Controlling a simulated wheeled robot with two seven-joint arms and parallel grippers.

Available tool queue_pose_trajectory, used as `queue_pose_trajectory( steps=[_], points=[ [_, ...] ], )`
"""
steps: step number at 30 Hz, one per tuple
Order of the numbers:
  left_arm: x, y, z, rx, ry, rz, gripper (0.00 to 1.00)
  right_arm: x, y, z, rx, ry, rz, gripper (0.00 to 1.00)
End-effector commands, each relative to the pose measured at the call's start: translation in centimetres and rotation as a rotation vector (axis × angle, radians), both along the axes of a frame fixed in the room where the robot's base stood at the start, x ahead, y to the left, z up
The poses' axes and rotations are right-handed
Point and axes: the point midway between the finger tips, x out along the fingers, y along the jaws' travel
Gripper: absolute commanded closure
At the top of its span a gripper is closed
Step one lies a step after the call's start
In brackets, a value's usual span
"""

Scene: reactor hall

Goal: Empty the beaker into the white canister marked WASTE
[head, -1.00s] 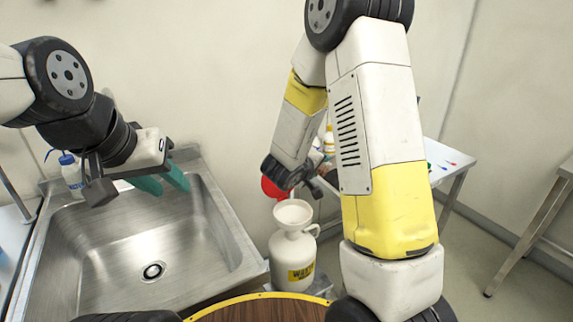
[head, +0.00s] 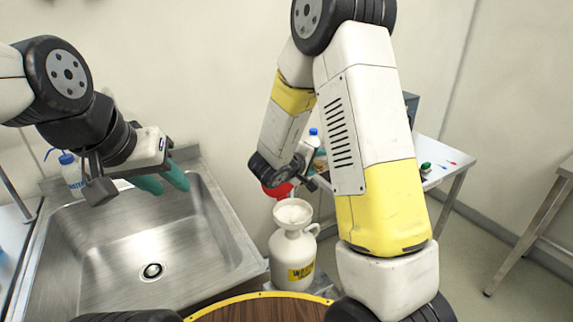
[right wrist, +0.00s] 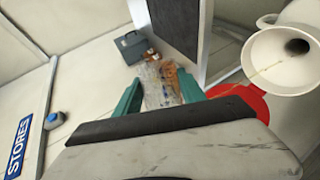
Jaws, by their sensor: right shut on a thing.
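The white canister marked WASTE (head: 292,260) stands upright beside the sink, with a wide white funnel (head: 293,215) in its mouth. The funnel also shows at the right of the right wrist view (right wrist: 283,60), with a faint yellowish streak on it. A red lid-like piece (head: 279,191) is beside the funnel, partly hidden by my right gripper. My right gripper (right wrist: 160,92) is shut on the clear beaker (right wrist: 156,88), which shows blue marks between the teal fingers. Its contents cannot be made out. My left gripper (head: 164,182) is open and empty over the sink.
The steel sink (head: 215,225) is left of the canister. A water bottle (head: 72,175) stands at its left back corner. A side table (head: 435,155) with bottles and small items is behind my right arm. A round wooden top (head: 260,309) is in front.

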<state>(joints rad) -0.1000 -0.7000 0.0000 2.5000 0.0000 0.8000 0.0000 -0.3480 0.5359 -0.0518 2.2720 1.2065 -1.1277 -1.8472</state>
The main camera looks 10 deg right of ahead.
Motion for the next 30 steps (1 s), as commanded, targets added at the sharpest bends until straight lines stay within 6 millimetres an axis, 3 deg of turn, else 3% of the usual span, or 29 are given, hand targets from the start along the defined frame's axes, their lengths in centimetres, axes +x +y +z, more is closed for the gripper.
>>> queue_pose_trajectory(
  steps=[30],
  points=[
    [0.0,0.0,0.0,0.0,0.0,0.0,0.64,0.6,1.5,0.7,-0.128,0.058,0.001,0.96]
  ],
)
